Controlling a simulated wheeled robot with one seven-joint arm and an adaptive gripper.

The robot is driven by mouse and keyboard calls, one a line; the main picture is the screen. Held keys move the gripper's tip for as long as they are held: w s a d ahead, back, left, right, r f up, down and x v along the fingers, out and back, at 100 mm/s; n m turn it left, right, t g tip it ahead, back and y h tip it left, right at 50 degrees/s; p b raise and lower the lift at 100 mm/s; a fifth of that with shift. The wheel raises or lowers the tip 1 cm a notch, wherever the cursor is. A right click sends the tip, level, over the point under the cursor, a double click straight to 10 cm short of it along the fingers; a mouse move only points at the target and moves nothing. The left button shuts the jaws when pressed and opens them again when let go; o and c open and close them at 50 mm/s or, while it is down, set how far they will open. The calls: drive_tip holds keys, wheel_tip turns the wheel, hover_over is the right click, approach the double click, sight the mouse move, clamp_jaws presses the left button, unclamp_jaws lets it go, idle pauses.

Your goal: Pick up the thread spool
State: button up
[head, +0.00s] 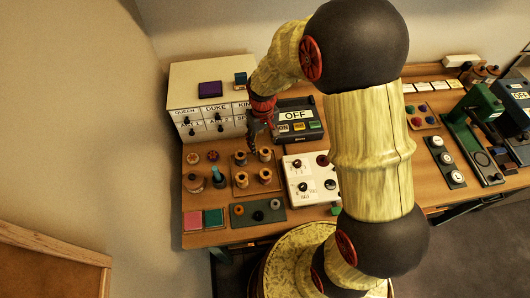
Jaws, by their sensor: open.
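Several thread spools stand upright on a small wooden board (253,187) at the left part of the table. One spool (240,158) is at the back left, one (265,155) at the back right, one (241,180) at the front left and one (265,176) at the front right. Their thread colours are hard to tell at this size. My gripper (254,138) points down just behind and above the back spools, in front of the white drawer cabinet. It is open, with no spool seen in it; its fingers are small and dark here.
The white drawer cabinet (182,97) stands behind, with a dark box labelled OFF (296,115) to its right. A white knob panel (299,166) is right of the spools. A dark green strip (245,222) lies in front. My arm hides the table's middle.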

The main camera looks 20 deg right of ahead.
sight(265, 150)
drive_tip(key=f, duration=0.4)
drive_tip(key=f+b, duration=0.1)
drive_tip(key=f, duration=0.2)
drive_tip(key=shift+d, duration=0.4)
drive_tip(key=shift+s, duration=0.1)
drive_tip(key=shift+c, duration=0.5)
drive_tip(key=c, duration=1.1)
drive_tip(key=shift+c, duration=0.3)
drive_tip(key=shift+r, duration=0.1)
drive_tip(key=shift+r, duration=0.6)
drive_tip(key=s+d+r+p, duration=0.2)
drive_tip(key=s+d+r, duration=0.7)
drive_tip(key=d+r, duration=0.1)
drive_tip(key=shift+s+r, duration=0.4)
drive_tip(key=shift+r, duration=0.4)
